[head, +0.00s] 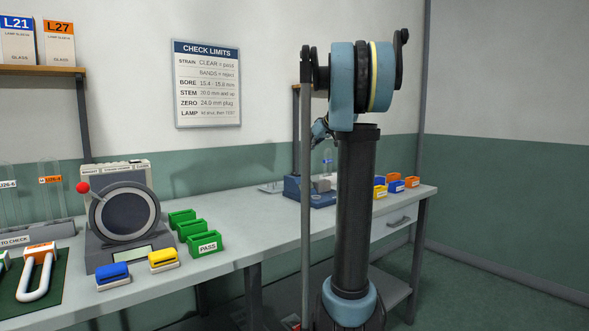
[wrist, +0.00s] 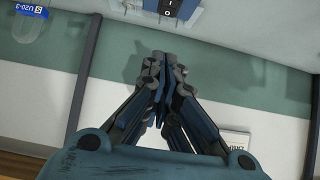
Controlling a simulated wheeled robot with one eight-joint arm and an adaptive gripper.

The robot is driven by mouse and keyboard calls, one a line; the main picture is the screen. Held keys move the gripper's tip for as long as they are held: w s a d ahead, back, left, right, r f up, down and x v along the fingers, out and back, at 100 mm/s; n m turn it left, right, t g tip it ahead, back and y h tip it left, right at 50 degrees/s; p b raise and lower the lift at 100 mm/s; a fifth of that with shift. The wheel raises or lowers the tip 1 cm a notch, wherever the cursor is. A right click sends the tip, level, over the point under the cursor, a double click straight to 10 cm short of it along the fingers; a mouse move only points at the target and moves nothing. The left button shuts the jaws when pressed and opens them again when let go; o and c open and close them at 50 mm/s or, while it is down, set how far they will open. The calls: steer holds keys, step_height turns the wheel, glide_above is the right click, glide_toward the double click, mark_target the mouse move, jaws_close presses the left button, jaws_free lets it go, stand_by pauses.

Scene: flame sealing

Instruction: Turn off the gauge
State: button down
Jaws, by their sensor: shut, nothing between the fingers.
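In the head view a blue bench device (head: 315,197), which may be the gauge, stands on the bench, partly hidden behind my arm. In the wrist view a dark switch marked with a line and a circle (wrist: 168,9) shows at the top edge, on a blue and white body that is mostly cut off. I cannot tell which way the switch is set. My gripper (wrist: 162,62) is shut and empty, its fingertips together below the switch in the picture and apart from it.
A round-faced viewer (head: 125,212) with a red-knobbed lever stands on the bench (head: 225,262) at left. Green bins (head: 205,242), blue and yellow blocks and small coloured bins surround the devices. A labelled glass tube (wrist: 35,12) is at the wrist view's top left.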

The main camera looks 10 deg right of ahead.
steer(key=shift+w+a, duration=0.1)
steer(key=shift+w, duration=0.05)
glide_above(297, 174)
step_height(297, 174, down, 6)
steer(key=shift+a+f, duration=0.15)
steer(key=shift+f, duration=0.05)
step_height(297, 174, down, 3)
steer(key=shift+a+f, duration=0.1)
steer(key=shift+f, duration=0.3)
steer(key=shift+w, duration=0.1)
